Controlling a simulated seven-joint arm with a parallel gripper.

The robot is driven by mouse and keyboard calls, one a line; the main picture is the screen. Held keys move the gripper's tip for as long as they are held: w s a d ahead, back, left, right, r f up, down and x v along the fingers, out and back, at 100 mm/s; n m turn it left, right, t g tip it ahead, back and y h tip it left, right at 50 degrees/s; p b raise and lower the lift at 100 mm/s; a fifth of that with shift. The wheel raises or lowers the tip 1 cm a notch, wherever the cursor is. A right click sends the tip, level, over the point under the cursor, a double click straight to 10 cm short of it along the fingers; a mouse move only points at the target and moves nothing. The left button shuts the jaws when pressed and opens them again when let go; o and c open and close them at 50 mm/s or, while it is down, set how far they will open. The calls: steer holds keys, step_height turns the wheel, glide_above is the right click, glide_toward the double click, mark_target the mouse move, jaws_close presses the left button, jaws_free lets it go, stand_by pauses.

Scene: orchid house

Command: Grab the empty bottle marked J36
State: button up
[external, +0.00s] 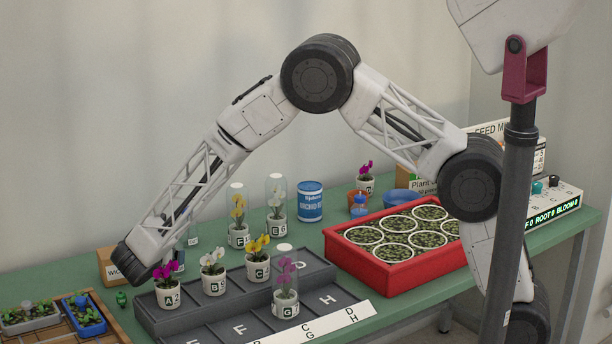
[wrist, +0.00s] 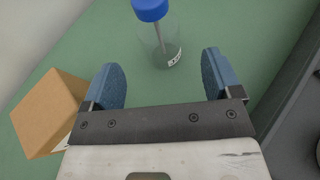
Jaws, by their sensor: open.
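A clear, empty-looking bottle (wrist: 152,52) with a blue cap and a thin grey stem inside stands on the green bench in the wrist view. Its small white label (wrist: 175,61) is tilted and too small to read, so I cannot confirm J36. My gripper (wrist: 162,62) is open, with its two blue fingers apart. The bottle is ahead of the fingertips, roughly centred between them, and not visibly touched. In the external view, a clear labelled vessel (external: 193,237) shows partly behind my forearm; I cannot tell whether it is the same bottle.
A tan block (wrist: 48,112) sits close to my left finger. A dark stepped tray (external: 215,322) with potted orchids (external: 212,265) lies to the right. Glass-covered orchids (external: 238,212), a blue tin (external: 310,202) and a red tray (external: 400,283) stand farther along the bench.

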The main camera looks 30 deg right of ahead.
steer(key=shift+x, duration=1.3)
steer(key=shift+x, duration=2.6)
steer(key=c, duration=1)
